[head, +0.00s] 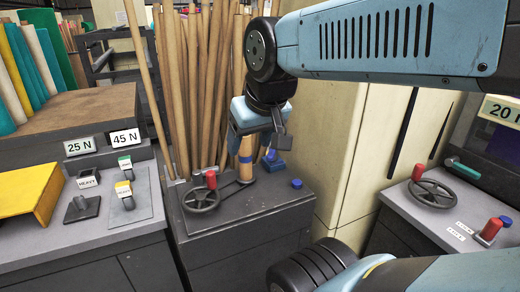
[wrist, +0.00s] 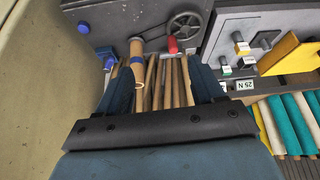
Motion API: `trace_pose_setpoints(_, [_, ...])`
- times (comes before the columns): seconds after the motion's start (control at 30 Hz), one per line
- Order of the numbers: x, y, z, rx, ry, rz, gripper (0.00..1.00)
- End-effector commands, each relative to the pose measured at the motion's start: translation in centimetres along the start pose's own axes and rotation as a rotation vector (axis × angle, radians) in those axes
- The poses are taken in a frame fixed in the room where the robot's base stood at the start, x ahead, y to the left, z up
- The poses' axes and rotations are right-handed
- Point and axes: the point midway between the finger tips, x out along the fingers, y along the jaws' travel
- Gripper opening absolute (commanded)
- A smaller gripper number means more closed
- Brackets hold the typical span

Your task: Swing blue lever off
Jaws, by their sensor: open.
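The blue lever (head: 271,157) stands on a small blue base at the back of the dark middle cabinet, partly behind my gripper in the head view. In the wrist view the blue lever (wrist: 108,63) is at upper left, just beyond my left finger. My gripper (head: 256,140) hangs above the cabinet top with its fingers apart. In the wrist view my gripper (wrist: 160,78) is open, with nothing held. Whether a finger touches the lever cannot be told.
A tan tube with a blue band (head: 245,160) stands close beside the lever. A handwheel (head: 202,199) with a red grip and a blue knob (head: 297,183) are also on the cabinet. Long wooden poles (head: 205,90) stand behind. A cream column (head: 335,130) rises to the right.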

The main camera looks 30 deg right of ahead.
Motion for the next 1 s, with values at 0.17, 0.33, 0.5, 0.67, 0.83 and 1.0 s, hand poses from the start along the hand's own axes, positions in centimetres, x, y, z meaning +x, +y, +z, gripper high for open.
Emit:
trace_pose_setpoints(0.17, [0.0,0.0,0.0,0.0,0.0,0.0,0.68])
trace_pose_setpoints(0.33, [0.0,0.0,0.0,0.0,0.0,0.0,0.68])
trace_pose_setpoints(0.5, [0.0,0.0,0.0,0.0,0.0,0.0,0.64])
trace_pose_setpoints(0.67, [0.1,0.3,-0.9,0.022,-0.016,0.009,0.53])
trace_pose_setpoints(0.83, [1.1,1.5,-3.7,0.098,-0.072,0.037,0.53])
trace_pose_setpoints(1.0, [2.6,3.4,-7.1,0.192,-0.136,0.068,0.53])
